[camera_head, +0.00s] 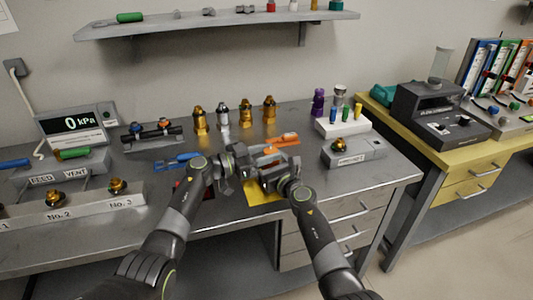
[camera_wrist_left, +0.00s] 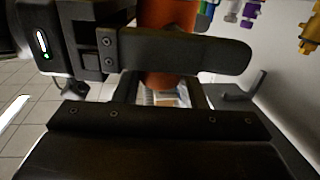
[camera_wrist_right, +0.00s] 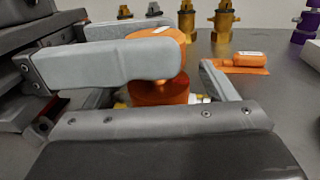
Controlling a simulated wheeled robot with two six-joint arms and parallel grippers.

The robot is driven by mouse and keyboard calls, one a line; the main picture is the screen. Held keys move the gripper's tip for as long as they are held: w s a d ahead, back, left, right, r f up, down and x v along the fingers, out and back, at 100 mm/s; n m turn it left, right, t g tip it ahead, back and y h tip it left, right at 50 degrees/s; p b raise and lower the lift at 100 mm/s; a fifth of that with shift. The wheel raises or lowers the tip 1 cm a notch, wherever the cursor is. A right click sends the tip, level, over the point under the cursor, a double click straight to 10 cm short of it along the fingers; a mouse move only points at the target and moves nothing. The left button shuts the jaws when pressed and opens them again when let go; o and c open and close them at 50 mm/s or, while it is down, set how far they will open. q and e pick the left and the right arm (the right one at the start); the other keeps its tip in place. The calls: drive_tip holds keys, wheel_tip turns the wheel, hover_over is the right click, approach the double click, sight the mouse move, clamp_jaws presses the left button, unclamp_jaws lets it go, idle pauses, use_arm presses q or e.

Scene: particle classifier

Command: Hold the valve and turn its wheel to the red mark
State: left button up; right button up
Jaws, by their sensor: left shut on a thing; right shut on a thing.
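The valve is mostly hidden between my two grippers in the head view. In the right wrist view it is an orange, rounded piece (camera_wrist_right: 160,92) with brass ends and a white patch on top. Its orange surface also shows in the left wrist view (camera_wrist_left: 165,18). My left gripper (camera_head: 228,167) is shut on the valve from the left. My right gripper (camera_head: 265,172) is shut on it from the right, its grey fingers across the orange part. The two grippers are close together above the bench front.
A yellow mat (camera_head: 262,193) lies below the grippers. An orange tool (camera_head: 284,140) and a blue one (camera_head: 178,160) lie behind. Several brass and steel fittings (camera_head: 246,113) stand farther back. A grey station (camera_head: 355,153) is at right; a numbered rail (camera_head: 85,209) and gauge display (camera_head: 75,124) are at left.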

sight(265, 150)
use_arm(q)
drive_tip(key=shift+w+f+m+g+h, duration=0.15)
drive_tip(key=shift+m+g+h, duration=0.15)
drive_tip(key=shift+m+g, duration=0.45)
drive_tip(key=shift+w+a+f+m+g, duration=0.15)
drive_tip(key=shift+m+g, duration=0.2)
drive_tip(key=shift+g, duration=0.5)
drive_tip(key=shift+f, duration=0.15)
drive_tip(key=o, duration=1)
drive_tip(key=shift+r, duration=0.25)
drive_tip(key=shift+r, duration=4.9)
